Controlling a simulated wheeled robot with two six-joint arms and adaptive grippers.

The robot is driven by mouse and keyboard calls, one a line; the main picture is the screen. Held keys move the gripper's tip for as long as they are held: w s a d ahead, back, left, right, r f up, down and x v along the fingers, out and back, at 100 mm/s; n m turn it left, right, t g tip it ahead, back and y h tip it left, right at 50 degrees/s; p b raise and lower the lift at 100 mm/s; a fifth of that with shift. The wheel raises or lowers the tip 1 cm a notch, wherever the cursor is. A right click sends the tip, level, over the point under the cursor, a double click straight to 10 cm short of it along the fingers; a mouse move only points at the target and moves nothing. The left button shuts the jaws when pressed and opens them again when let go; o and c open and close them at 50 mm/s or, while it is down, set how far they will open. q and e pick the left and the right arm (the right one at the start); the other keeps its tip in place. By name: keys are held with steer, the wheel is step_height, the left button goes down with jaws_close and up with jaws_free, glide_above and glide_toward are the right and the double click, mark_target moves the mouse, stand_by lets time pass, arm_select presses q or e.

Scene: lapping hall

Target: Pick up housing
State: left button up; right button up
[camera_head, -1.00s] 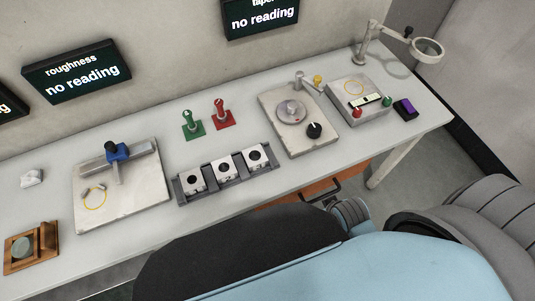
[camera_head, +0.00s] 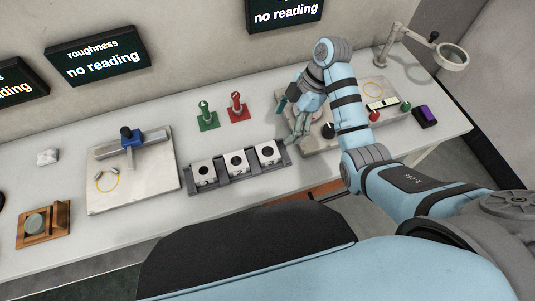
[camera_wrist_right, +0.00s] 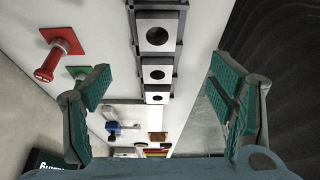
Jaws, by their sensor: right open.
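Three pale, block-shaped housings with dark round bores sit in a row in a dark grey rack (camera_head: 240,179): a left one (camera_head: 203,178), a middle one (camera_head: 237,168) and a right one (camera_head: 267,160). My right gripper (camera_head: 297,138) is just right of the rack's right end, pointing down, open and empty. In the right wrist view its spread green-padded fingers (camera_wrist_right: 160,100) frame the row, with the nearest housing (camera_wrist_right: 157,20) at the top. I cannot tell its exact height above the table. My left gripper is not in view.
A green stand (camera_head: 207,122) and a red stand (camera_head: 238,112) are behind the rack. A plate with a blue-topped gauge (camera_head: 130,200) lies to its left. My right arm partly hides the instruments at right. A purple-topped box (camera_head: 426,115) is near the right end.

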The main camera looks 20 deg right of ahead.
mark_target(269, 149)
steer(key=b+x, duration=0.1)
steer(key=x, duration=0.5)
steer(key=b+x, duration=0.2)
steer(key=x, duration=0.5)
steer(key=shift+w+d+f, duration=0.15)
steer(key=shift+w+d, duration=0.05)
steer(key=c, duration=1.8)
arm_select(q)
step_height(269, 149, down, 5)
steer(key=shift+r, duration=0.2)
arm_select(e)
steer(key=shift+o, duration=0.2)
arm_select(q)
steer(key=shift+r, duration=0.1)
